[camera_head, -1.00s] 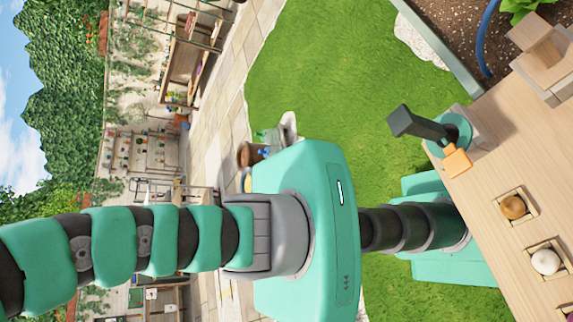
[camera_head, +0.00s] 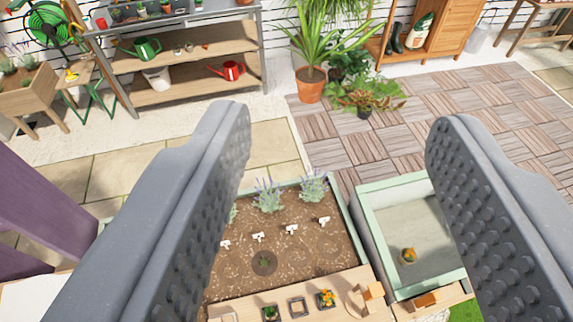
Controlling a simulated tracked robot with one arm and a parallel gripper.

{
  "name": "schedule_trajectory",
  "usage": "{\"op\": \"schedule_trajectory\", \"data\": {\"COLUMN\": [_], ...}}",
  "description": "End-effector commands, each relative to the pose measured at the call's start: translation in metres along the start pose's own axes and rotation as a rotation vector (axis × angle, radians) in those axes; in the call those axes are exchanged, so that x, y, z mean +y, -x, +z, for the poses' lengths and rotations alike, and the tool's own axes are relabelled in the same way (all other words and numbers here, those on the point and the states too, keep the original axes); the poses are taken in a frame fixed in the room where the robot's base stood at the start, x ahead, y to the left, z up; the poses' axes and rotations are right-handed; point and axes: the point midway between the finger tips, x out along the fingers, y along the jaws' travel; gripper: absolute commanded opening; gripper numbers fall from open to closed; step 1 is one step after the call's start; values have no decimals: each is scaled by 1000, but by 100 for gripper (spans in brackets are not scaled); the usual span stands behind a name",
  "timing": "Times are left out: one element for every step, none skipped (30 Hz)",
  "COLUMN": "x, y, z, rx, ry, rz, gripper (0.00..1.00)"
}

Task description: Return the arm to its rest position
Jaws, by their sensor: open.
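My gripper (camera_head: 338,125) shows as two grey, studded fingers, one on each side of the picture. They are wide apart and nothing is held between them. They are raised in the air, with the garden seen through the gap. My arm is not visible in this view, so its pose cannot be told.
Below are a planting bed (camera_head: 347,225) with soil and lavender, and a pale green-rimmed box (camera_head: 372,235) holding a small orange plant (camera_head: 408,256). A wooden ledge (camera_head: 345,286) carries small pots. A potted palm (camera_head: 311,85) and a shelf bench (camera_head: 195,95) stand farther back.

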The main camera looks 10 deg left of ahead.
Motion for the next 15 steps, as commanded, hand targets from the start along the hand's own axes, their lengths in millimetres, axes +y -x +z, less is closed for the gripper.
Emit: {"op": "schedule_trajectory", "data": {"x": [-2,-2,-2,-2,-2,-2,-2,-2,-2,-2,-2,-2,-2,-2,-2], "y": [2,3,3,3,2,2,2,2,2,2,2,1,0,-1,-2], "z": [-1,-2,-2,-2,-2,-2,-2,-2,-1,-1,1,3,6,10,15], "rx": [6,7,8,8,7,7,7,7,7,7,7,7,7,6,6], "ry": [-8,-12,-14,-15,-14,-14,-13,-13,-13,-13,-13,-12,-12,-12,-12], "rz": [0,-1,-1,-1,-1,-1,-1,-1,-1,-1,0,-1,0,0,0], "gripper": [51,51,51,51,51,51,51,51,51,51,51,51,51,51,51]}}
